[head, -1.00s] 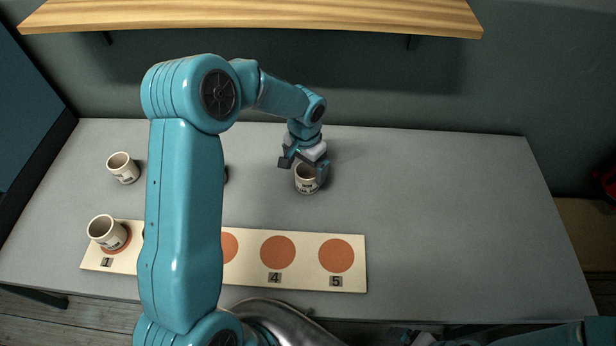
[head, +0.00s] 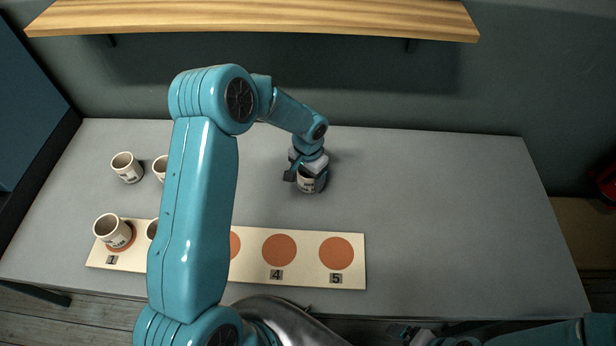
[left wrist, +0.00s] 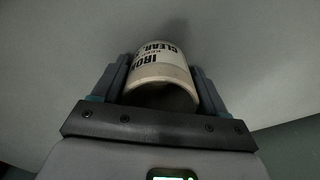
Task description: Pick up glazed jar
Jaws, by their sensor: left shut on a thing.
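A cream jar with dark lettering (head: 306,185) stands on the grey table behind the numbered board. My left gripper (head: 308,178) is over it from above, with its fingers on both sides, shut on the jar. In the left wrist view the jar (left wrist: 163,72) sits between the two fingers (left wrist: 160,88). Its lettering reads "IRON" and "CLEAR" in part. In the head view the gripper hides the jar's top.
A cream board (head: 305,272) with orange circles lies at the table's front. One jar (head: 113,231) stands on circle 1, and another (head: 152,229) is partly behind my arm. Two more jars (head: 126,167) (head: 160,168) stand at back left. A wooden shelf (head: 250,18) hangs above. The table's right side is clear.

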